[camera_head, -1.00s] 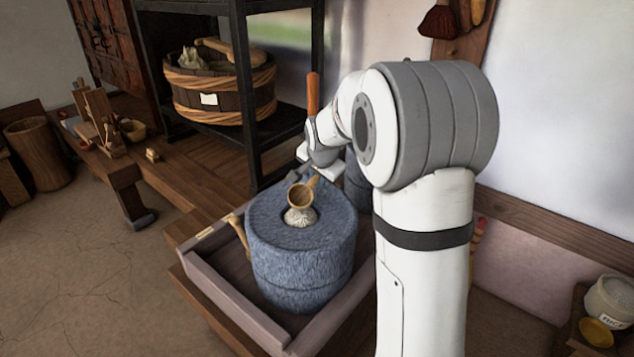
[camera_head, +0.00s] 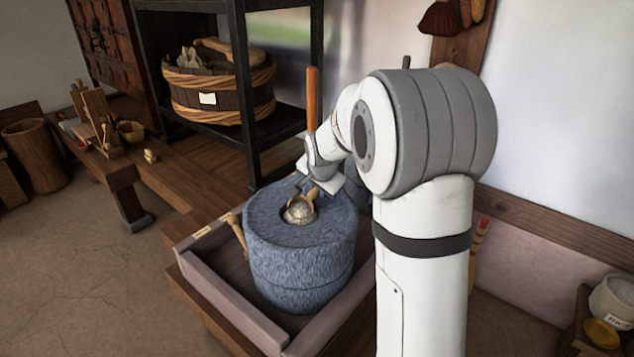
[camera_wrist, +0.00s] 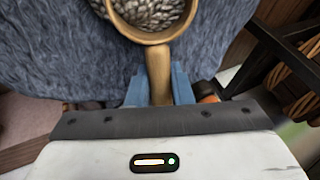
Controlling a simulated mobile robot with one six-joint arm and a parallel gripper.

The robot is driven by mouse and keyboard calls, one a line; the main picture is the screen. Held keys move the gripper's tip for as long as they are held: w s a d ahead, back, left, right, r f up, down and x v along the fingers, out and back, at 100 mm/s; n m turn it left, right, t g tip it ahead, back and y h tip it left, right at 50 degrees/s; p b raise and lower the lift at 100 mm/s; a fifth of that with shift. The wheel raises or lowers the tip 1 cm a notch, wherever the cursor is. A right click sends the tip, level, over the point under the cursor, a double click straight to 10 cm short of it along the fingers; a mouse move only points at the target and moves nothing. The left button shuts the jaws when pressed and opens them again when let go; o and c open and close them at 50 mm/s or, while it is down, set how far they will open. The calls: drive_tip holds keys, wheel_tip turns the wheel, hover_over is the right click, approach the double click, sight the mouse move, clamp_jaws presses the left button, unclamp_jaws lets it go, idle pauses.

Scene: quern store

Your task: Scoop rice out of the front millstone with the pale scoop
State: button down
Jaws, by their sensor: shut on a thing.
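The front millstone (camera_head: 300,260) is a blue-grey stone cylinder with a round hole in its top. The pale scoop (camera_head: 300,210), a tan wooden one, has its bowl down at this hole. Whitish rice (camera_wrist: 150,12) shows inside the bowl's rim in the wrist view; I cannot tell how deep the bowl sits. My gripper (camera_wrist: 159,92) is shut on the scoop's handle (camera_wrist: 158,68), just behind the bowl. In the head view my gripper (camera_head: 314,187) is low over the far side of the stone top. The rice below the bowl is hidden.
A wooden box (camera_head: 222,295) surrounds the millstone, with a wooden handle (camera_head: 238,230) at its left side. Another stone (camera_head: 358,187) stands behind, partly hidden by my arm. A rice jar (camera_head: 613,298) stands far right. A black shelf (camera_head: 238,90) holds a bucket (camera_head: 205,95).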

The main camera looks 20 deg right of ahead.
drive_tip(key=shift+w+f+g+p, duration=0.1)
drive_tip(key=shift+w+g+p, duration=0.35)
drive_tip(key=shift+p, duration=1.1)
drive_tip(key=g+p, duration=0.1)
drive_tip(key=p, duration=0.2)
drive_tip(key=shift+s+f+g+p, duration=0.15)
drive_tip(key=shift+f+g+p, duration=0.1)
drive_tip(key=shift+g+p, duration=0.1)
drive_tip(key=shift+f+g+p, duration=0.2)
drive_tip(key=shift+g+p, duration=0.2)
drive_tip(key=shift+p, duration=0.55)
drive_tip(key=shift+f+g+y+p, duration=0.15)
drive_tip(key=shift+g+y+p, duration=0.25)
drive_tip(key=shift+p, duration=0.5)
drive_tip(key=g+p, duration=0.1)
drive_tip(key=p, duration=0.1)
drive_tip(key=shift+p, duration=0.3)
drive_tip(key=shift+g, duration=0.6)
drive_tip(key=r+p, duration=0.2)
drive_tip(key=r, duration=0.1)
drive_tip(key=r+p, duration=0.2)
drive_tip(key=p, duration=0.1)
drive_tip(key=shift+w+r+p, duration=0.2)
drive_tip(key=shift+r+p, duration=0.15)
drive_tip(key=shift+r, duration=0.05)
